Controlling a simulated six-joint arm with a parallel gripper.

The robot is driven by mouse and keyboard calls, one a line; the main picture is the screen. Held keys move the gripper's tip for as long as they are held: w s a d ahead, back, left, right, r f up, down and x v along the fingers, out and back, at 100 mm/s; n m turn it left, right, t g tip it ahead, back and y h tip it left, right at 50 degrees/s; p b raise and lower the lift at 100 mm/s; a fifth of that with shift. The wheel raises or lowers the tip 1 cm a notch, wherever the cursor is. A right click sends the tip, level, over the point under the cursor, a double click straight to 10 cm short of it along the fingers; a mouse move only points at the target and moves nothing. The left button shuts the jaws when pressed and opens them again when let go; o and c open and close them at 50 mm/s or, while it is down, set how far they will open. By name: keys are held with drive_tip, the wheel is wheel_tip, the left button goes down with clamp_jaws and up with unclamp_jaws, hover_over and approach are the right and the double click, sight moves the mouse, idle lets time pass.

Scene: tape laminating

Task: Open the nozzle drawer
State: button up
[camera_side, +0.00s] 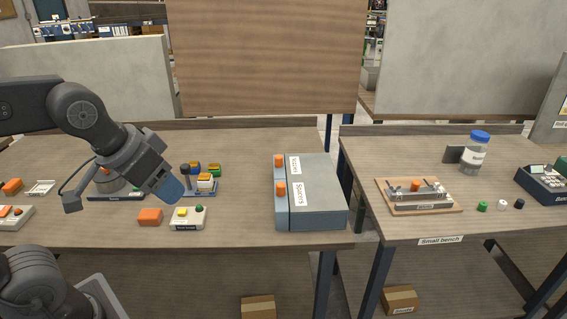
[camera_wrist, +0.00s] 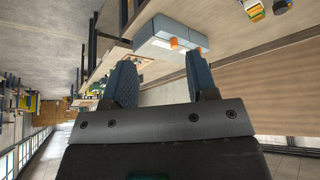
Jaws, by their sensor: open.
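A grey-blue drawer unit (camera_side: 322,214) stands at the right end of the left table. Two orange knobs, a far one (camera_side: 279,160) and a near one (camera_side: 281,188), stick out at its left-facing front. Two white labels lie on its top; I cannot read surely which drawer is the nozzle drawer. Both fronts look shut. My gripper (camera_side: 169,190) is to the left of the unit, above the table and clear of the knobs. In the wrist view my gripper (camera_wrist: 160,58) has its blue fingers apart and empty, with the drawer unit (camera_wrist: 165,30) beyond them.
An orange block (camera_side: 150,217) and a small button box (camera_side: 188,219) lie below my gripper. A rack with coloured blocks (camera_side: 205,183) stands just right of it. The table between the button box and the drawer unit is clear. A second bench (camera_side: 375,225) stands across a gap.

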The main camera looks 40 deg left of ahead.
drive_tip(key=w+a+r+n, duration=0.2)
drive_tip(key=w+r, duration=0.2)
drive_tip(key=w, duration=0.7)
drive_tip(key=n+g+y, duration=0.2)
drive_tip(key=n, duration=0.2)
hover_over(279, 156)
drive_tip(key=s+d, duration=0.3)
drive_tip(key=s, duration=0.1)
wheel_tip(279, 156, down, 10)
drive_tip(key=x, duration=1.3)
drive_tip(key=shift+a+f, duration=0.3)
drive_tip(key=shift+f, duration=0.05)
clamp_jaws()
